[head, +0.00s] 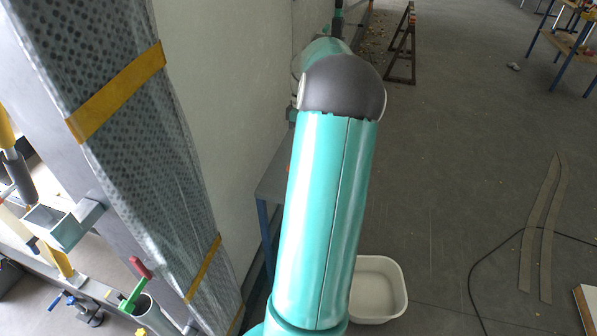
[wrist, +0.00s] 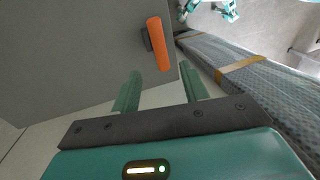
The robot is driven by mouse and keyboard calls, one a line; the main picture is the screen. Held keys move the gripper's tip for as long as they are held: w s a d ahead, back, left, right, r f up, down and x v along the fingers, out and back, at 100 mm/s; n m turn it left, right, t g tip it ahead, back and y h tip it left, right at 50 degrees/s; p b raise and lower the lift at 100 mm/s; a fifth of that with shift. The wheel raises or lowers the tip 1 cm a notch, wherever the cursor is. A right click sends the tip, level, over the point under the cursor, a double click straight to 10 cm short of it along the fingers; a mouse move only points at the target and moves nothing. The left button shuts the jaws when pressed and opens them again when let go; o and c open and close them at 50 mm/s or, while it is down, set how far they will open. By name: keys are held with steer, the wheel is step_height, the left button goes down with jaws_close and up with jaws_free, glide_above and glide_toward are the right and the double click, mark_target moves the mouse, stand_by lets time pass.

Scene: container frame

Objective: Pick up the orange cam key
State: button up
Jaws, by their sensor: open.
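The orange cam key (wrist: 158,44) shows in the wrist view as an orange bar with a dark block at its left side, against a grey surface. It lies beyond the fingertips, near the top middle of the picture. My gripper (wrist: 160,86) is open, with its two green fingers apart and nothing between them. The key is ahead of the gap between the fingers and apart from them. In the head view my arm covers the middle, and I cannot make out the key or the gripper there.
A padded grey column with yellow bands (head: 130,130) stands at the left, and its wrapping also shows at the right in the wrist view (wrist: 245,75). A white bin (head: 378,290) sits on the floor. A cable (head: 490,270) lies at the right. The floor beyond is mostly clear.

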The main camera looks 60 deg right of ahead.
steer(key=f, duration=0.3)
steer(key=a+f, duration=0.1)
steer(key=f, duration=0.2)
steer(key=a+f, duration=0.1)
steer(key=f, duration=0.3)
steer(key=shift+s, duration=0.25)
jaws_close()
